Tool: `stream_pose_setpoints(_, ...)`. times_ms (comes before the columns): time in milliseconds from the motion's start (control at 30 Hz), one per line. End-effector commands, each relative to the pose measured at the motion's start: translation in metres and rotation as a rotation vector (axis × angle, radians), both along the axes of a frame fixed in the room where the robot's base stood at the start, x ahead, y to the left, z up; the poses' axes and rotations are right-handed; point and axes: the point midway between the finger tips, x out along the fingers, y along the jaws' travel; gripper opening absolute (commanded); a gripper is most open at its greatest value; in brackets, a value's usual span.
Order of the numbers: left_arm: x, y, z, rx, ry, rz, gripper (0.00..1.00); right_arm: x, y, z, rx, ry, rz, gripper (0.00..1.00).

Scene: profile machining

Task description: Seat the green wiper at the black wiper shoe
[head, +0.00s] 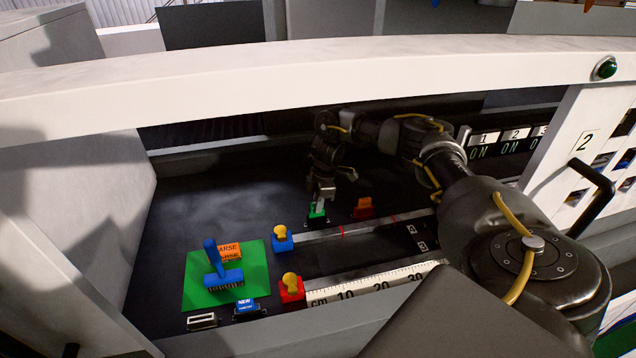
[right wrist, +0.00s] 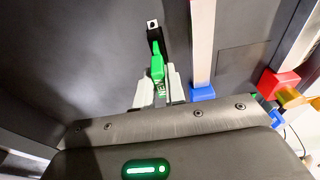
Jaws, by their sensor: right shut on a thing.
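The green wiper (right wrist: 157,68) is between the pale fingers of my right gripper (right wrist: 157,88), which is shut on it. Its far end meets or overlaps the black wiper shoe (right wrist: 154,35) in the right wrist view; I cannot tell whether it is fully in. The shoe has a pale square with a hole at its far end. In the head view my right gripper (head: 324,192) points down at the green wiper (head: 317,212) on the dark bed; the shoe is hard to make out there. My left gripper is not in view.
A blue block with a yellow knob (head: 282,239) and a red one (head: 291,288) stand at the left ends of two rails. An orange-red block (head: 363,208) is right of the wiper. A green mat (head: 195,285) holds a blue brush (head: 222,270). A white beam (head: 250,80) crosses above.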

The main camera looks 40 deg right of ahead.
Motion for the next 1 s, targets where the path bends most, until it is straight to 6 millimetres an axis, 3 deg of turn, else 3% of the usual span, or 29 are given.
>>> stream_pose_setpoints(967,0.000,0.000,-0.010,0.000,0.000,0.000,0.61,0.000,0.000,-0.020,0.001,-0.001,0.001,0.00)
stream_pose_setpoints(1000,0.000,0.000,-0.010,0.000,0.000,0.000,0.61,0.000,0.000,-0.020,0.001,-0.001,0.001,0.16)
